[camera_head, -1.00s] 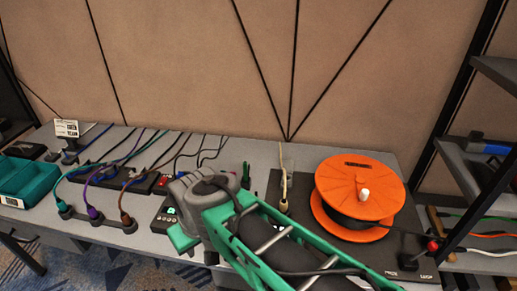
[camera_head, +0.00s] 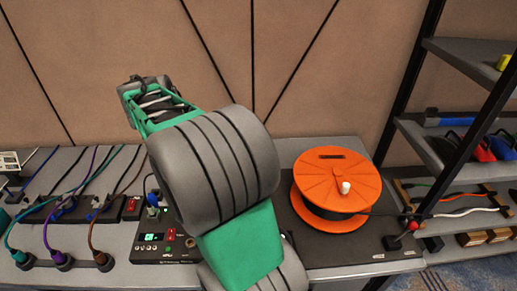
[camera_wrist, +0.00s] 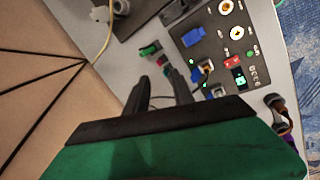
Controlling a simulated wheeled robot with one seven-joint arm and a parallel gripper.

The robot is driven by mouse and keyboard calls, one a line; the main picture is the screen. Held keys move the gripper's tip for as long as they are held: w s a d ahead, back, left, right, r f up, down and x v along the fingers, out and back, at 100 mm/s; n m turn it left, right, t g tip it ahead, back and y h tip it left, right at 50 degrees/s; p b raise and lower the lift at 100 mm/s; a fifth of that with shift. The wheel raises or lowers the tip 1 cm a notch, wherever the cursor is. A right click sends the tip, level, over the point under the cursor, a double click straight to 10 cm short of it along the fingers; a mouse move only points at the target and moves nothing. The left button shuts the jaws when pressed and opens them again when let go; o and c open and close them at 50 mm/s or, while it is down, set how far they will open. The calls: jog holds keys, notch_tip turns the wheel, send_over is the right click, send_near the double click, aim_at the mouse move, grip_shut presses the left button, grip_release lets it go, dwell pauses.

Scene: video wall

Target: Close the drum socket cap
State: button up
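The orange cable drum (camera_head: 335,181) stands on a dark board (camera_head: 300,250) right of my arm in the head view. A white knob (camera_head: 346,188) sits on its top face. I cannot make out the socket cap in either view. In the wrist view my gripper (camera_wrist: 160,88) has two dark fingers spread apart, with nothing seen between them. It points toward the table left of the drum, near the black control panel (camera_wrist: 218,45). In the head view my arm hides part of the table, and the fingers cannot be made out.
The control panel (camera_head: 160,240) also shows beside my arm in the head view. Power strips (camera_head: 70,210) and coloured cables lie at left. A pale cord with a plug (camera_wrist: 100,13) runs near the wall. A shelf rack (camera_head: 450,140) stands at right.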

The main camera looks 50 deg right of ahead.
jog(key=d+f+n+g+p, duration=0.2)
jog(key=d+f+n+g, duration=0.15)
jog(key=d, duration=1.45)
jog(key=shift+n+g, duration=0.35)
jog(key=s+d+f+b, duration=0.1)
jog(key=s+d+f, duration=0.1)
jog(key=f, duration=0.1)
jog(key=s+d+f, duration=0.1)
jog(key=d+f, duration=0.1)
jog(key=f, duration=0.1)
jog(key=s+d+f+b, duration=0.1)
jog(key=s+d+f, duration=0.1)
jog(key=f, duration=0.2)
jog(key=shift+s+d+f+b, duration=0.1)
jog(key=shift+s+d+b, duration=0.2)
jog(key=shift+d+b, duration=0.05)
jog(key=shift+s+f+y, duration=0.1)
jog(key=shift+f+y, duration=0.2)
jog(key=shift+f, duration=0.05)
grip_shut()
